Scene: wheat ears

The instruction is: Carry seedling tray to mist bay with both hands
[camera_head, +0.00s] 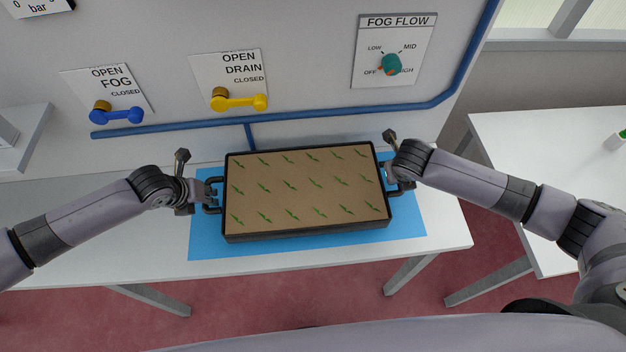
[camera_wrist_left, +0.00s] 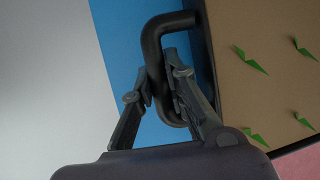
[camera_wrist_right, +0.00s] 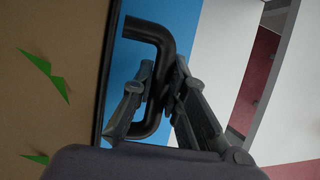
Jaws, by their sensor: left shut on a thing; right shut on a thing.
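The seedling tray (camera_head: 306,188) is black-rimmed with brown soil and several green seedlings in rows. It is over the blue mat (camera_head: 207,240) on the white table, slightly turned; I cannot tell whether it touches the mat. My left gripper (camera_head: 208,194) is shut on the tray's left handle, and its fingers (camera_wrist_left: 163,90) pinch the black bar in the left wrist view. My right gripper (camera_head: 392,172) is shut on the right handle, and its fingers (camera_wrist_right: 158,95) close around the black bar in the right wrist view.
Behind the table, a panel carries a blue fog lever (camera_head: 117,115), a yellow drain lever (camera_head: 240,102) and a teal fog flow knob (camera_head: 390,64). A blue pipe (camera_head: 330,113) runs along it. Another white table (camera_head: 550,150) stands at right, across a gap.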

